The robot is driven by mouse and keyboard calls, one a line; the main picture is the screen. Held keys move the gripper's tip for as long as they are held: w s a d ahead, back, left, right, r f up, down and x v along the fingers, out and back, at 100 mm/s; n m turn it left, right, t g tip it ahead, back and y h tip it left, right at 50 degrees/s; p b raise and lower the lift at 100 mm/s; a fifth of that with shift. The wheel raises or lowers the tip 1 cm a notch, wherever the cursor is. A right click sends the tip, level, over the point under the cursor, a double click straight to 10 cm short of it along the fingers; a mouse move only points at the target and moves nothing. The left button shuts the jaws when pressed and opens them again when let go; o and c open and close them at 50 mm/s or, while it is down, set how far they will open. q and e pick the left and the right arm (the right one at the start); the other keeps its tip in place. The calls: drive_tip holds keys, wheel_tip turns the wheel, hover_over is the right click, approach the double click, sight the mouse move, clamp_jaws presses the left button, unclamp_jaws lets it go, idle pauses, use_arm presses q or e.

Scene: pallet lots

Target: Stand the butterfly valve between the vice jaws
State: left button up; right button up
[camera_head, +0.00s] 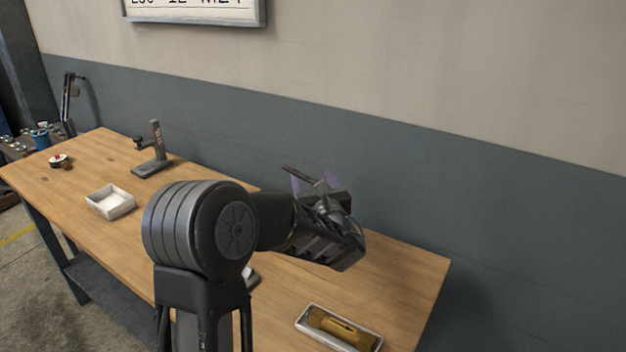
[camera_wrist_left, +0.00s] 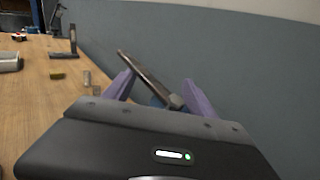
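My left gripper (camera_head: 318,182) is raised over the back of the bench, with its purple fingers apart around a dark bar-like piece with some blue below it, which looks like the butterfly valve (camera_head: 299,175) and its lever. In the left wrist view the dark bar of the valve (camera_wrist_left: 146,74) slants between the two fingers of the left gripper (camera_wrist_left: 160,88), tilted and clear of the bench top. Most of the valve body is hidden by the gripper. I cannot make out the vice; my left arm covers the middle of the bench. My right gripper is not in view.
The wooden bench (camera_head: 400,283) runs along a grey wall. A white tray (camera_head: 298,322) holds a brass-coloured part (camera_head: 342,326); another pale tray (camera_head: 110,202) stands left. A grey stand (camera_head: 155,158) is at the back. Small brass blocks (camera_wrist_left: 58,76) lie on the bench.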

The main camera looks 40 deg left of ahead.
use_arm(q)
drive_tip(key=v, duration=1.1)
drive_tip(key=shift+s+d+b, duration=0.3)
drive_tip(key=shift+b, duration=0.1)
